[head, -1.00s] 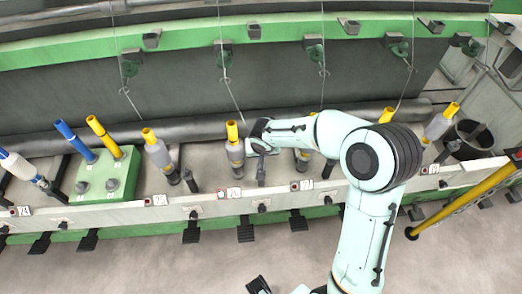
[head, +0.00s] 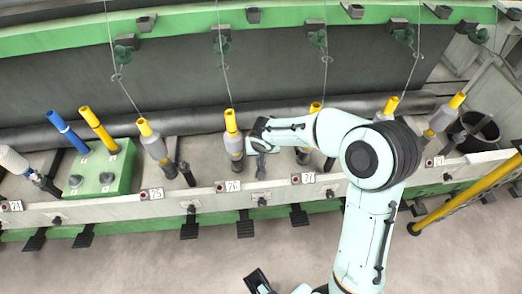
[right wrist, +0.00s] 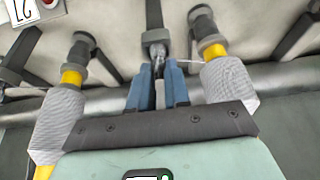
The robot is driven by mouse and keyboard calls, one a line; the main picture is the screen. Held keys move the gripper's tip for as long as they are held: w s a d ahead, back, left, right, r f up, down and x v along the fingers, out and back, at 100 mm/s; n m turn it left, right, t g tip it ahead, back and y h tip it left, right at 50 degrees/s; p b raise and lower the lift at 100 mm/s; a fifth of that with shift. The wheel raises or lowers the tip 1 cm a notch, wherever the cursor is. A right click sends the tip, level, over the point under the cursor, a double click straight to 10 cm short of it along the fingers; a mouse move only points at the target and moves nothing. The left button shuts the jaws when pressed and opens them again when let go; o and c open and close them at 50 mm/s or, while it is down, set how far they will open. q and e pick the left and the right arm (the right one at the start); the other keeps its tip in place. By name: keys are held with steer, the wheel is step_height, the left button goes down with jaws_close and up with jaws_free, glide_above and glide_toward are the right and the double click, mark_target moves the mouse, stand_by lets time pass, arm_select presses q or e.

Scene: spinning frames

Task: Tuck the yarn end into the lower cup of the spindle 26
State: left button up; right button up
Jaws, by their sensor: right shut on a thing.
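Spindle 26 (head: 234,146) stands on the rail behind its label (head: 228,186), with a yellow tube top and a grey yarn body. In the right wrist view it is the right-hand spindle (right wrist: 228,85), with its dark lower cup (right wrist: 208,30) near the top. My right gripper (head: 262,148) is just right of it, low by the rail. A dark part at the bottom edge, probably my left gripper (head: 258,281), is partly cut off.
Spindle 25 (head: 154,143) stands to the left and spindle 27 (right wrist: 60,110) to the right, partly behind my arm. A green block with blue and yellow tubes (head: 104,168) sits further left. A dark bin (head: 480,130) and a yellow bar (head: 470,196) are at the right.

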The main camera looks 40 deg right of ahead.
steer(key=o, duration=0.8)
steer(key=shift+o, duration=0.2)
steer(key=p+v, duration=0.1)
steer(key=v, duration=1.2)
steer(key=shift+r+p, duration=0.15)
steer(key=shift+p, duration=0.15)
steer(key=shift+a, duration=0.15)
steer(key=s+a+f+n+g+y+p, duration=0.15)
steer(key=a+f, duration=0.35)
steer(key=f, duration=0.5)
steer(key=s+a+f+n+g+y+p, duration=0.1)
steer(key=s+a+f+y+p, duration=0.15)
steer(key=a+f, duration=0.55)
steer(key=s+a+f+g+y+p, duration=0.1)
steer(key=s+a+f, duration=0.1)
steer(key=s+f, duration=0.5)
steer(key=s+a+f+g+p, duration=0.1)
steer(key=s+a+f+p, duration=0.1)
steer(key=s+f, duration=0.5)
steer(key=s, duration=0.3)
steer(key=shift+s+a+y, duration=0.3)
steer(key=shift+s+y, duration=0.05)
steer(key=shift+y, duration=0.05)
